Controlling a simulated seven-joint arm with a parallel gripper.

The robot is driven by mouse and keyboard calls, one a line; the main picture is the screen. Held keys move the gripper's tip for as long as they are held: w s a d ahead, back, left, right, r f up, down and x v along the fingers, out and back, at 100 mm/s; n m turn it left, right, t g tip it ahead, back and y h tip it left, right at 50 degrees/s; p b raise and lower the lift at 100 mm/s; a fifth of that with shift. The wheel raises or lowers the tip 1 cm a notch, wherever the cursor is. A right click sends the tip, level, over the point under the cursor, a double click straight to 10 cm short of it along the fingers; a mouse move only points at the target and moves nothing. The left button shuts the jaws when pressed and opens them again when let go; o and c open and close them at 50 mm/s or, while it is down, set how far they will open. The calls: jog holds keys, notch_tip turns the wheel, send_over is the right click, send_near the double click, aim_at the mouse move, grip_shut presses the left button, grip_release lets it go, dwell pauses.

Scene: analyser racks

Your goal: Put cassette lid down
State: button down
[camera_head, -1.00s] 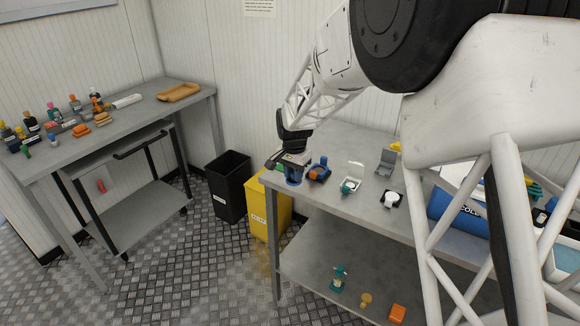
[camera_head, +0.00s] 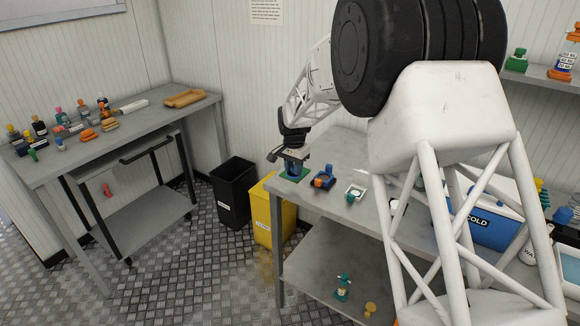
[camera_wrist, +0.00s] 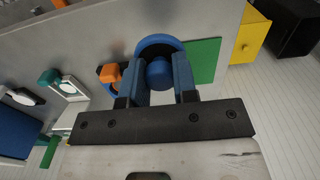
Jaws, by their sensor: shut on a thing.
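My gripper (camera_head: 292,166) is over the near left corner of the right-hand table. In the wrist view my gripper (camera_wrist: 158,85) is shut on the knob of a round blue lid (camera_wrist: 157,41), which I take as the cassette lid. The lid overlaps a green square mat (camera_wrist: 206,62), which also shows under the gripper in the head view (camera_head: 294,174). Whether the lid touches the mat or hangs just above it, I cannot tell. The fingers hide part of the lid.
A blue-and-orange item (camera_head: 324,180) stands just right of the gripper. A white square holder (camera_head: 356,193) is further right, with a blue COLD box (camera_head: 486,215) beyond. Yellow (camera_head: 265,205) and black (camera_head: 233,190) bins stand left of the table edge.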

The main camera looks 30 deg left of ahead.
jog(key=shift+w+a+f, duration=0.15)
jog(key=shift+w+a, duration=1.1)
jog(key=shift+w, duration=0.1)
jog(key=shift+w+a+f, duration=0.15)
jog(key=shift+w+a, duration=1.1)
jog(key=shift+w, duration=0.05)
jog(key=shift+f, duration=1.8)
jog(key=shift+f, duration=0.15)
jog(key=c, duration=0.9)
grip_release()
jog(key=shift+r, duration=0.2)
notch_tip(320, 180, up, 12)
